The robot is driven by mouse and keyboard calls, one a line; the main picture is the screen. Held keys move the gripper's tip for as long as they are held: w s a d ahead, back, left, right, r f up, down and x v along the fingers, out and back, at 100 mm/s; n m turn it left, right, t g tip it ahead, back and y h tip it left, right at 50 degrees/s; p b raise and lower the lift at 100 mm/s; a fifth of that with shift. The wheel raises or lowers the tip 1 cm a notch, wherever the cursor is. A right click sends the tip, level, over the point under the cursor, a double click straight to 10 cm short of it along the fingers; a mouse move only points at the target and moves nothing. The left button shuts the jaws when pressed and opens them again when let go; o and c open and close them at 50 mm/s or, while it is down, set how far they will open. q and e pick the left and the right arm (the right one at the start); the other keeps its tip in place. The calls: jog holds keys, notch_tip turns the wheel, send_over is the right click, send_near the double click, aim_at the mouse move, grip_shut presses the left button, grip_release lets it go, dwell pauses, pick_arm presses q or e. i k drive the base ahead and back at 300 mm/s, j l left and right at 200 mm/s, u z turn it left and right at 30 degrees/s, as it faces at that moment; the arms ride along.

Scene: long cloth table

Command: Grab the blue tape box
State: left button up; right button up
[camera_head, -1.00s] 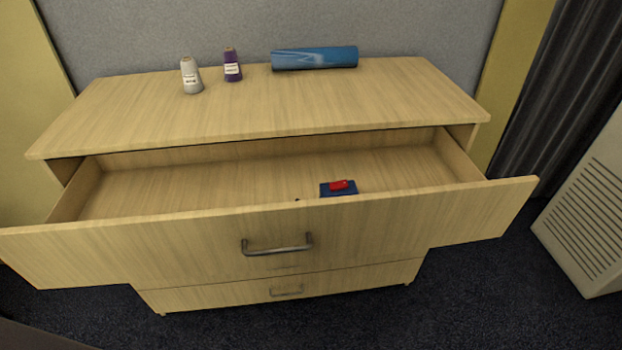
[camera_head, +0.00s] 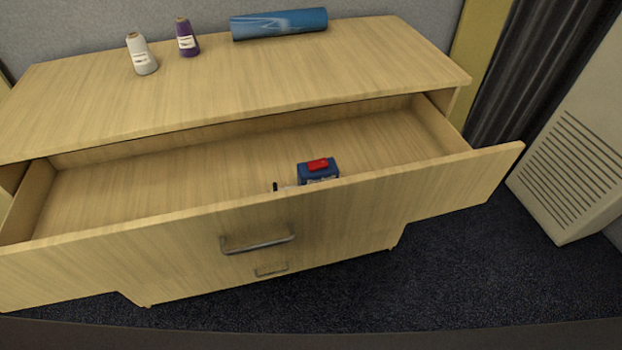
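A small blue box with a red top piece (camera_head: 318,170) sits inside the open top drawer (camera_head: 170,185), close behind the drawer front and right of its middle. It looks like the blue tape box; its lower part is hidden by the drawer front. A small dark and pale object (camera_head: 277,188) shows just left of it, mostly hidden. Neither of my grippers is in view.
The wooden cabinet top (camera_head: 240,85) carries a white spool (camera_head: 141,55), a purple spool (camera_head: 186,38) and a blue roll (camera_head: 279,24). A pale vented unit (camera_head: 570,160) stands at the right. Dark carpet (camera_head: 450,280) lies in front, clear at the right. The drawer front (camera_head: 340,222) juts out.

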aim_at(305, 177)
jog(key=i+l+u, duration=0.15)
jog(key=l, duration=0.45)
jog(key=i+l+u, duration=0.15)
jog(key=l, duration=0.45)
jog(key=i+l+u, duration=0.2)
jog(key=l, duration=0.45)
jog(key=l+u, duration=0.15)
jog(key=l, duration=0.45)
jog(key=k+j, duration=0.25)
jog(key=k, duration=0.25)
jog(key=k+j+z, duration=0.1)
jog(key=k+j, duration=0.15)
jog(key=k, duration=0.25)
jog(key=i+l+u, duration=0.2)
jog(key=l, duration=0.2)
jog(key=i+l+u, duration=0.15)
jog(key=l, duration=0.2)
jog(key=i+j+z, duration=0.1)
jog(key=i+z, duration=0.15)
jog(key=i, duration=0.4)
